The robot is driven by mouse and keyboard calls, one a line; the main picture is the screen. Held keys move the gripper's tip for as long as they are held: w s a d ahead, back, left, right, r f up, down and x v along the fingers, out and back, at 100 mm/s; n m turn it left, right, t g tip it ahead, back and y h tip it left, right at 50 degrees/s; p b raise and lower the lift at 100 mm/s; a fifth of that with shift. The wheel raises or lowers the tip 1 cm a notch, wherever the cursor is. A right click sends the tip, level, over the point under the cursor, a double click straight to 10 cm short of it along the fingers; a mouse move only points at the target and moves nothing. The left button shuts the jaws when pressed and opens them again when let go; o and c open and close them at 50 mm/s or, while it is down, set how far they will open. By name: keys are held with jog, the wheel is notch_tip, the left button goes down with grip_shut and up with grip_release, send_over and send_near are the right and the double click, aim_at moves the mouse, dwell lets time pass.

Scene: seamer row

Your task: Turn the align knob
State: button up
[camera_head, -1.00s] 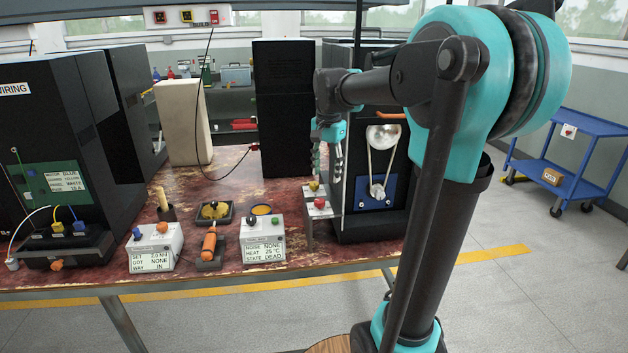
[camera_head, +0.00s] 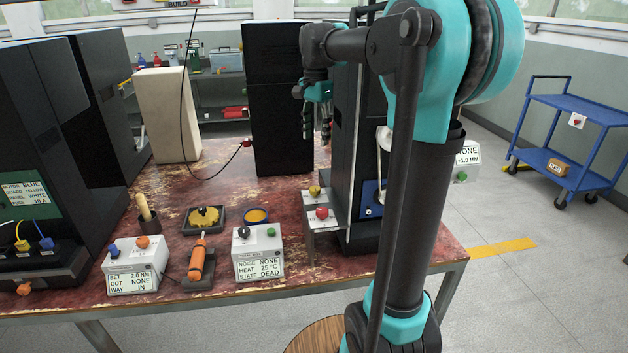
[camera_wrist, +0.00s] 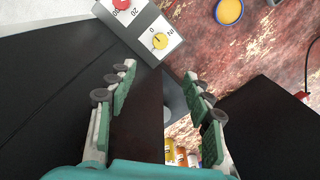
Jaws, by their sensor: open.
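No align label is readable on any knob. A grey stand (camera_head: 325,222) carries a yellow knob (camera_head: 314,191) and a red knob (camera_head: 321,213); the wrist view shows the yellow knob (camera_wrist: 160,41) on a marked dial and part of the red knob (camera_wrist: 122,4). A display box (camera_head: 467,157) reading "NONE +1.0 MM", with a green knob (camera_head: 461,176), shows behind my arm at the right. My gripper (camera_head: 317,132) is open and empty, above and beyond the stand beside the tall black machine (camera_head: 350,150). In the wrist view its fingers (camera_wrist: 158,88) are spread, below the yellow knob.
The red worn table (camera_head: 220,165) holds grey control boxes (camera_head: 137,268) (camera_head: 258,252), an orange-handled tool (camera_head: 197,262) and a yellow-filled dish (camera_head: 257,216). A black cabinet (camera_head: 280,100) stands behind. A blue cart (camera_head: 570,130) is at the right, with clear floor before it.

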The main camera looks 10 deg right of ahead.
aim_at(315, 188)
notch_tip(315, 188, down, 17)
jog(key=shift+f, duration=0.15)
dwell(0.5)
jog(key=c, duration=1.1)
